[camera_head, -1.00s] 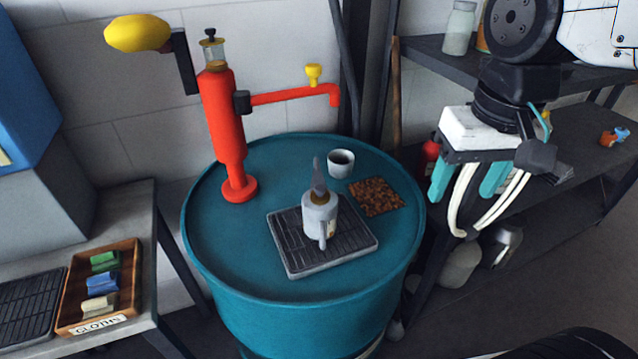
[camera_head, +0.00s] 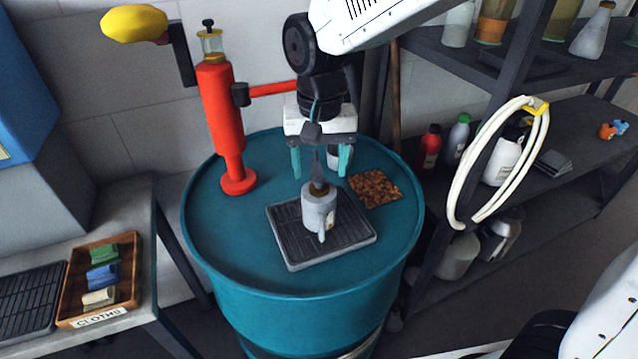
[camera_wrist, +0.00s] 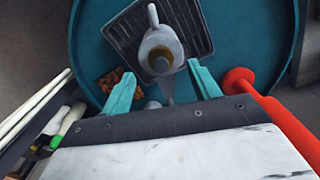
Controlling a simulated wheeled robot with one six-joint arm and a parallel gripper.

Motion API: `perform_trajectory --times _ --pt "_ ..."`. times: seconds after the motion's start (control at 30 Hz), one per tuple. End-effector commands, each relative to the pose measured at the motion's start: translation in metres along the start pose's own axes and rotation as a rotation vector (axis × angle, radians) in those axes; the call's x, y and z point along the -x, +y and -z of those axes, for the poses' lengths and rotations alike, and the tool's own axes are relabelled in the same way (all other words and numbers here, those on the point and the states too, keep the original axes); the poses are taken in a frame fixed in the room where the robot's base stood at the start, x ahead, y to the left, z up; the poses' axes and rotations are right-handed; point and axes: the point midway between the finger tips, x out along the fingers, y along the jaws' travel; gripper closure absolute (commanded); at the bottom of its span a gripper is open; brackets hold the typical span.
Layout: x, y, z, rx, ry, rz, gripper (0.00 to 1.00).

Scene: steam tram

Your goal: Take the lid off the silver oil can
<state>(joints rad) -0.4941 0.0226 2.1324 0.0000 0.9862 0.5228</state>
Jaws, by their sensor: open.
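The silver oil can (camera_head: 320,212) stands upright on a dark ribbed tray (camera_head: 288,239) on top of the teal drum. Its lid (camera_head: 319,187), brass-coloured with a grey spout rising from it, is on the can. My gripper (camera_head: 321,175) is open and empty above and behind the can, its teal fingers apart on either side of the spout in the head view. In the wrist view, the can (camera_wrist: 161,42) and its brass lid (camera_wrist: 160,62) show beyond and between the fingertips of my gripper (camera_wrist: 162,80). I see no contact with the lid.
A red pump (camera_head: 222,125) stands at the drum's left, its pipe running behind my gripper. A cup (camera_head: 334,157) is partly hidden behind a finger. A brown granular patch (camera_head: 374,188) lies on the drum (camera_head: 225,225). Shelves with bottles stand right; a cloth tray (camera_head: 71,289) is left.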

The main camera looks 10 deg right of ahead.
Motion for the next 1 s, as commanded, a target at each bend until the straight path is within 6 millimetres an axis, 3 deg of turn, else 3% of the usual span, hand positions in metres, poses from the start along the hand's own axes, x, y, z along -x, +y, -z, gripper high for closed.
perform_trajectory --times 0.2,0.47,0.67,1.0 --pt "-0.029 -0.002 -0.001 0.0 -0.003 -0.001 0.39" --pt "-0.032 -0.002 -0.001 0.0 0.0 0.0 0.39" --pt "-0.032 -0.002 -0.001 0.0 0.0 0.0 0.86" --pt "-0.03 -0.002 -0.001 0.0 0.0 0.0 0.86"
